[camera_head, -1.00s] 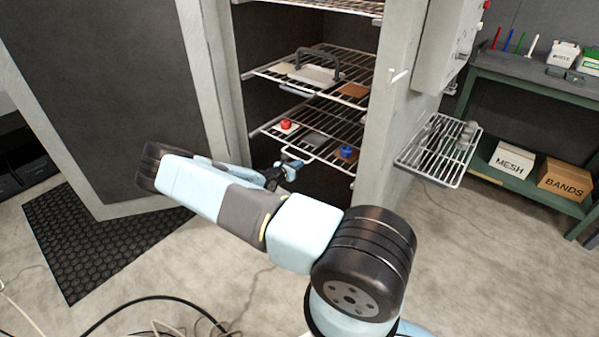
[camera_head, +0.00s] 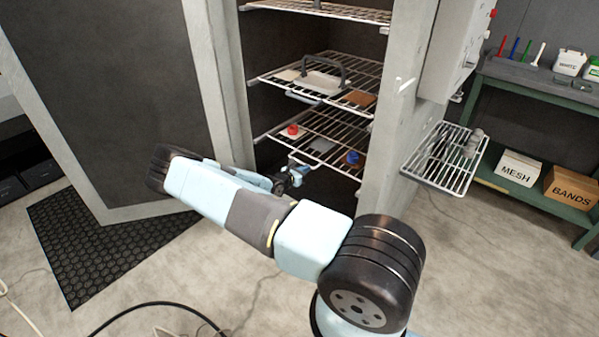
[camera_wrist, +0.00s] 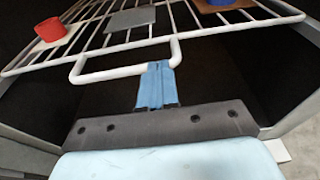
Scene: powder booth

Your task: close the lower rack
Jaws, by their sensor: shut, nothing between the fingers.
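The lower rack (camera_head: 330,133) is a wire shelf in the open cabinet, carrying a red piece, a grey plate and a blue piece. It also shows in the wrist view (camera_wrist: 183,33), with its wire handle loop (camera_wrist: 115,73) at the front. My gripper (camera_head: 296,166) is at the front edge of this rack. In the wrist view my gripper (camera_wrist: 158,70) has its blue fingers together, with the tips at the handle's front bar, seeming to touch it. Nothing is held between the fingers. The rack's back end is hidden in the cabinet.
An upper rack (camera_head: 365,74) above carries a tray with a dark handle and a brown plate. The cabinet door (camera_head: 110,90) stands open at left. A wire side shelf (camera_head: 447,160) juts out at right. A green bench (camera_head: 530,83) stands beyond it.

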